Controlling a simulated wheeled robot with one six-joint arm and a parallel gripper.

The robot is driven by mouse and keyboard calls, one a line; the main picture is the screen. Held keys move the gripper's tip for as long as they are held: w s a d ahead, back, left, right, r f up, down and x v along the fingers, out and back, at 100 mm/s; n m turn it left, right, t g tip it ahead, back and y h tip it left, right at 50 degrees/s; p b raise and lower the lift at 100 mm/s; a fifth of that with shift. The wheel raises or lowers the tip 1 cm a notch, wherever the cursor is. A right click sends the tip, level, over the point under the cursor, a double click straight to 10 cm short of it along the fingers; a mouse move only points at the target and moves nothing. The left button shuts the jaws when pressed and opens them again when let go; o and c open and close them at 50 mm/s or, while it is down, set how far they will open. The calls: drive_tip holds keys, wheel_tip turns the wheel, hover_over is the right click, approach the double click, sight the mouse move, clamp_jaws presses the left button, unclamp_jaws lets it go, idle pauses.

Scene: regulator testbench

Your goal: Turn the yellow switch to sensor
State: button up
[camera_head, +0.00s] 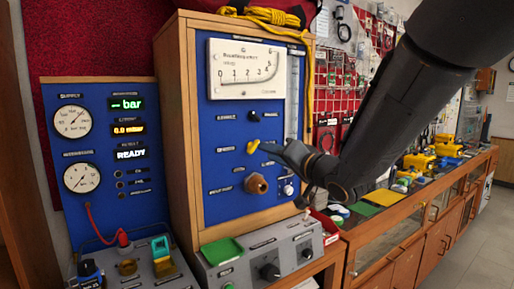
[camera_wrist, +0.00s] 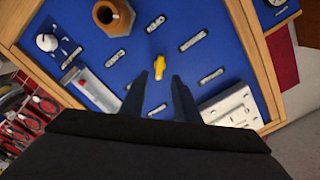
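The yellow switch (camera_head: 253,146) is a small knob on the blue front panel (camera_head: 225,187) of the wooden cabinet. It also shows in the wrist view (camera_wrist: 160,66), where its long side runs roughly up and down the picture. Several small labels surround it, too blurred to read, so I cannot tell which one says sensor. My gripper (camera_wrist: 161,82) is open, with its two dark fingers apart. The switch lies between and just beyond the fingertips. I cannot tell whether either finger touches it. In the head view my gripper comes in from the right, close to the switch.
A brown round port (camera_head: 257,184) sticks out below the switch. A black knob (camera_head: 254,116) sits above it, under a white pressure gauge (camera_head: 245,70). A grey box with knobs (camera_head: 262,262) stands below the panel. A gauge panel (camera_head: 105,150) stands at the left.

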sight(253, 147)
drive_tip(key=p+x, duration=0.2)
drive_tip(key=x, duration=0.5)
drive_tip(key=shift+w+a, duration=0.1)
drive_tip(key=shift+w, duration=0.05)
drive_tip(key=shift+c, duration=0.2)
clamp_jaws()
